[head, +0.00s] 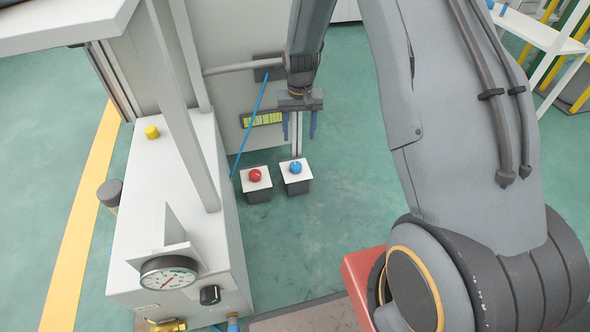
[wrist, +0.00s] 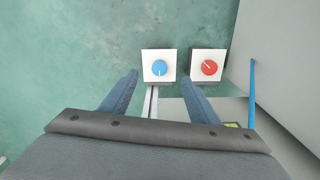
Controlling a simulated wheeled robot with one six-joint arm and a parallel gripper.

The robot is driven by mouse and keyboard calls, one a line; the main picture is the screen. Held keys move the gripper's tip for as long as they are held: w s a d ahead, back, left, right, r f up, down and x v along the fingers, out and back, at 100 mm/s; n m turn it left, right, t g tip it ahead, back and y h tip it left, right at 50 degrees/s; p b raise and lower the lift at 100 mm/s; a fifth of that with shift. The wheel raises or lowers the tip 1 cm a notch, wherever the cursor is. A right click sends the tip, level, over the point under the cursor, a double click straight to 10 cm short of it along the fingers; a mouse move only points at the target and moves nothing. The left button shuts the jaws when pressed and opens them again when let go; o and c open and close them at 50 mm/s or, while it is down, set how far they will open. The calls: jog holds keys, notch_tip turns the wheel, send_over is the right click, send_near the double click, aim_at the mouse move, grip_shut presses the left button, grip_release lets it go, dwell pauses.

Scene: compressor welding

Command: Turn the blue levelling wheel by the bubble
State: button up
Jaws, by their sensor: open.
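The blue levelling wheel (head: 295,168) sits on a white-topped square block on the right of a pair. In the wrist view the blue wheel (wrist: 159,69) has a white mark pointing down the picture. The bubble level (head: 262,119), a yellow-green strip, is on the panel behind; only a sliver of yellow shows in the wrist view. My gripper (head: 299,133) is open and empty, fingers pointing down, above and behind the wheel in the head view. In the wrist view the wheel lies between and just beyond the fingertips (wrist: 159,79), not visibly touched.
A red wheel (head: 255,175) on a like block stands close beside the blue one. A thin blue rod (head: 248,125) slants near the cabinet. A white cabinet (head: 180,230) with a gauge (head: 168,273) and yellow knob (head: 152,132) stands left. Green floor right of the blocks is clear.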

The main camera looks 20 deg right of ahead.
jog(key=b, duration=0.3)
send_near(296, 165)
jog(key=shift+w+f, duration=0.1)
jog(key=shift+f, duration=0.3)
notch_tip(296, 165, down, 8)
jog(key=b, duration=0.4)
jog(key=shift+r, duration=0.2)
jog(key=c, duration=1)
jog(key=shift+c, duration=0.2)
jog(key=shift+p, duration=0.4)
